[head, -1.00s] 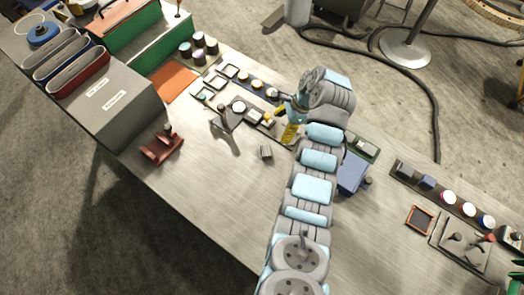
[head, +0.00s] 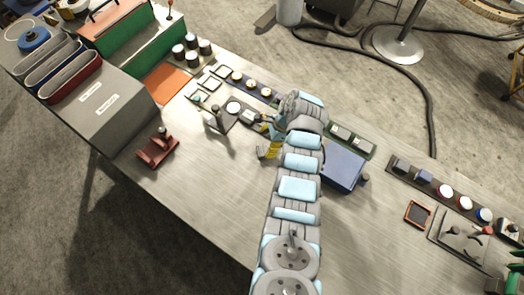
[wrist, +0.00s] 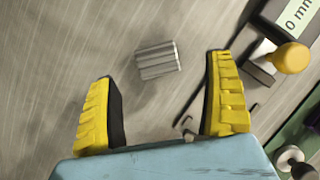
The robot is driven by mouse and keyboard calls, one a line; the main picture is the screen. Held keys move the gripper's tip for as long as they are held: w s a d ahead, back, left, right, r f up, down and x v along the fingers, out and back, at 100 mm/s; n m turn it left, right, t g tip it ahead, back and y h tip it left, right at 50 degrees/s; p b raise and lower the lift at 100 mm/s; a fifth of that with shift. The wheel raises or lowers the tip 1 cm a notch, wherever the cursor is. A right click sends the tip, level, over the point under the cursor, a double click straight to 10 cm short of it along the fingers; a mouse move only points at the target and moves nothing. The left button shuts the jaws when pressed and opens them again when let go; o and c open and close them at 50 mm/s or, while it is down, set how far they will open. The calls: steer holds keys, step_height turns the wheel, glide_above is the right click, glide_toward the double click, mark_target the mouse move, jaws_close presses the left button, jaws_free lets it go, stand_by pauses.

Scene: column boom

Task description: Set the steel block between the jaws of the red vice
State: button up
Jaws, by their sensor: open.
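The steel block (wrist: 157,59) is a small grey ridged piece lying on the bench in the wrist view. It lies between the lines of my gripper's two yellow fingers, near their tips and apart from both. My gripper (wrist: 162,72) is open and empty. In the head view my gripper (head: 268,150) is low over the middle of the bench, and it largely hides the block there. The red vice (head: 157,148) stands on the bench to the left, near the front edge; the gap between its jaws is too small to make out.
A dark gauge stand (head: 217,120) and a block marked "0 mm" (wrist: 292,22) are close to my gripper. A blue box (head: 343,166) stands to the right. A grey bin unit (head: 98,98) is left of the vice. The bench between vice and gripper is clear.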

mark_target(263, 150)
steer(key=shift+x, duration=2.85)
steer(key=shift+s+d, duration=0.15)
steer(key=c, duration=1.4)
